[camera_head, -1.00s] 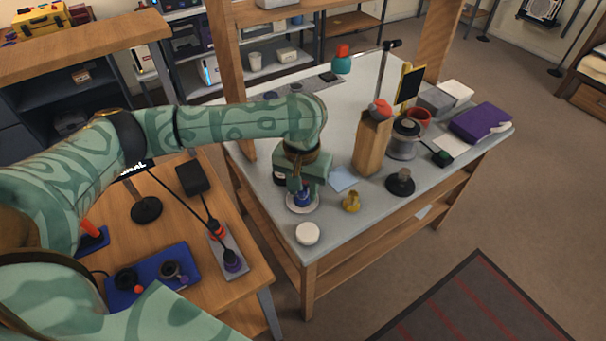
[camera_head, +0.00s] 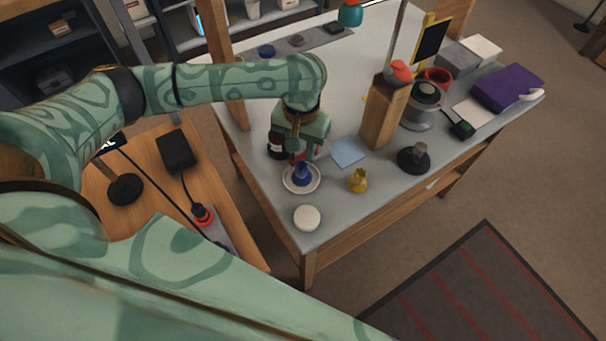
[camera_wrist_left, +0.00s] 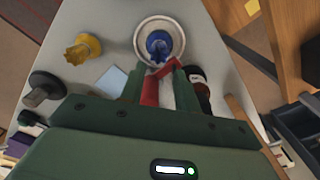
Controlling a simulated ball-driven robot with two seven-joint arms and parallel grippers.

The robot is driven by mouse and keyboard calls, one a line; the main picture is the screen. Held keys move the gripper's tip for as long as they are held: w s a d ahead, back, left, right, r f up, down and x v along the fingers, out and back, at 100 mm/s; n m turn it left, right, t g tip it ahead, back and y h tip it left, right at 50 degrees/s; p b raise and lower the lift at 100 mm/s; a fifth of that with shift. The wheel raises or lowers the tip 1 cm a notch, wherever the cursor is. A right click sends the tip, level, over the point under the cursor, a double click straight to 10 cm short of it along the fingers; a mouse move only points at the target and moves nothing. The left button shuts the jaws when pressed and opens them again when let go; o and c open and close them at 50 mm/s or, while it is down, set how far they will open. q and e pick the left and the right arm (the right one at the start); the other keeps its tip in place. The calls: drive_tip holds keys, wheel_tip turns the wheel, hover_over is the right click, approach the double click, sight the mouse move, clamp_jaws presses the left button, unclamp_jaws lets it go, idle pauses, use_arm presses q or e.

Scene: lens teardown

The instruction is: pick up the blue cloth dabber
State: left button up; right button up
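The blue cloth dabber (camera_head: 302,173) stands on a small white saucer (camera_head: 288,183) near the table's front left corner. In the left wrist view the dabber (camera_wrist_left: 158,45) lies just beyond the fingertips, with the saucer rim (camera_wrist_left: 140,37) around it. My left gripper (camera_head: 299,157) is directly above the dabber, pointing down. In the wrist view its red-padded fingers (camera_wrist_left: 161,78) are apart with a gap between them, and nothing shows held. Whether the tips touch the dabber's top is hard to tell. My right gripper is not in view.
A dark bottle (camera_head: 275,146) stands close beside the left gripper. A wooden block (camera_head: 380,115) and a black stand (camera_head: 414,157) are farther right.

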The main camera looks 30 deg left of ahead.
sight(301, 165)
use_arm(q)
wheel_tip(301, 165, down, 4)
drive_tip(key=shift+r+b, duration=0.25)
drive_tip(key=shift+b, duration=0.3)
drive_tip(key=f+b, duration=0.2)
drive_tip(key=f, duration=0.1)
drive_tip(key=f+b, duration=0.1)
drive_tip(key=shift+s+d+f, duration=0.1)
drive_tip(key=shift+s+f, duration=0.15)
drive_tip(key=shift+f, duration=0.05)
drive_tip(key=shift+f+b, duration=0.35)
drive_tip(key=shift+b, duration=0.1)
drive_tip(key=shift+r, duration=0.15)
drive_tip(key=shift+w, duration=0.1)
drive_tip(key=c, duration=0.6)
